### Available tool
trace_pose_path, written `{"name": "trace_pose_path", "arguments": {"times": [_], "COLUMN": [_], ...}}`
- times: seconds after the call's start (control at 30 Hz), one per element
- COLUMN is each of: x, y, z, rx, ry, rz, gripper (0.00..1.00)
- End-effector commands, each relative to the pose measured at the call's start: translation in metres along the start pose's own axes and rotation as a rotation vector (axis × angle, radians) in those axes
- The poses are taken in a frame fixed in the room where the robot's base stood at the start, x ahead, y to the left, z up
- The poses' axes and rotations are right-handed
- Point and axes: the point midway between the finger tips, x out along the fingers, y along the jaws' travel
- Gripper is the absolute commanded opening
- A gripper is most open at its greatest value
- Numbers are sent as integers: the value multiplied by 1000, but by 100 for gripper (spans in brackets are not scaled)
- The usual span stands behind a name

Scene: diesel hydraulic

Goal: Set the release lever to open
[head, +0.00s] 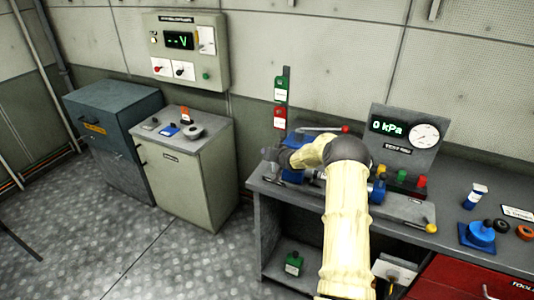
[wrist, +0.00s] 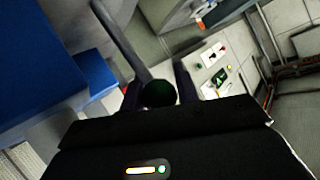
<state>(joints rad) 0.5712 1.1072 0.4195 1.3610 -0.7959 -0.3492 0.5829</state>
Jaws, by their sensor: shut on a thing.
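My gripper (head: 270,158) shows in the head view at the left end of the bench, beside blue equipment. There my arm and gripper hide the held knob and much of the equipment. The lever's marked positions cannot be read.
A red-knobbed lever (head: 322,129) is close behind my gripper. A yellow-knobbed lever (head: 412,224) lies along the bench front. The test rig panel (head: 405,140) reads 0 kPa. Green and red tags (head: 279,105) stand behind. Floor (head: 100,225) at the left is clear.

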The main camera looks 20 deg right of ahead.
Motion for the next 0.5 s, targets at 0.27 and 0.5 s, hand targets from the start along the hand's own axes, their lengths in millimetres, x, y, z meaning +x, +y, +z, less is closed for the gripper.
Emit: {"name": "trace_pose_path", "arguments": {"times": [0.27,0.5], "x": [2,3], "y": [7,7], "z": [1,3], "rx": [-3,-4], "ry": [-6,-9], "rz": [6,6], "gripper": [0,0]}}
